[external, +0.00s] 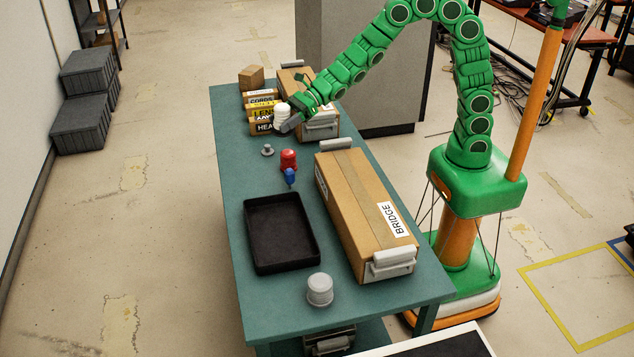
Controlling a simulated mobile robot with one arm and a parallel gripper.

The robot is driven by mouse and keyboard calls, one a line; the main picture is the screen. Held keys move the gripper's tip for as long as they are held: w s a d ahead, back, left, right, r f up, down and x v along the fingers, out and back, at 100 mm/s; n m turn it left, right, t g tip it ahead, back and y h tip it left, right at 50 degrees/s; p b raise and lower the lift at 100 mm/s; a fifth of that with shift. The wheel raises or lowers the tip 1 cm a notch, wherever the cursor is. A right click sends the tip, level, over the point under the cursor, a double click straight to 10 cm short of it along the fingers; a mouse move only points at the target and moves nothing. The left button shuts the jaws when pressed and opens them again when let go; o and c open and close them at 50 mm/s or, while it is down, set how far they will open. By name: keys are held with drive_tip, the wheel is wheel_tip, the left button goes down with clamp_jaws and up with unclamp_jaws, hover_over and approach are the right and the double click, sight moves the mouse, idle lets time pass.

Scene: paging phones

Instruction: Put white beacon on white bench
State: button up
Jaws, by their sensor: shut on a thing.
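The white beacon (281,114) is a small ribbed white piece near the far left part of the teal table (226,165). My gripper (287,122) is at the end of my green arm, shut on the beacon, in front of the labelled boxes. The fingers are small here, and I cannot tell whether the beacon touches the table. No plainly white bench shows; a white-edged dark surface (478,332) is cut off at the bottom edge, and I cannot tell if it is the bench.
Small labelled boxes (262,127) stand by the gripper. A red beacon (288,158), a blue piece (290,177), a grey knob (267,150), a black tray (282,225), a light grey capped cylinder (319,290) and a long BRIDGE box (352,200) occupy the table. Bare tabletop lies along its left edge.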

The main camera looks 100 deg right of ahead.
drive_tip(key=s+d+f+n+y, duration=0.1)
drive_tip(key=s+d+f, duration=0.3)
drive_tip(key=s+d, duration=0.3)
drive_tip(key=s+d+f, duration=0.4)
drive_tip(key=s+d, duration=0.3)
drive_tip(key=shift+w+a+f, duration=0.1)
drive_tip(key=shift+w+f, duration=0.05)
drive_tip(key=shift+f, duration=8.3)
drive_tip(key=shift+f, duration=0.1)
drive_tip(key=o, duration=1.4)
drive_tip(key=shift+r+v, duration=0.15)
drive_tip(key=shift+v, duration=2.9)
drive_tip(key=shift+r+v, duration=0.15)
drive_tip(key=shift+v, duration=2.9)
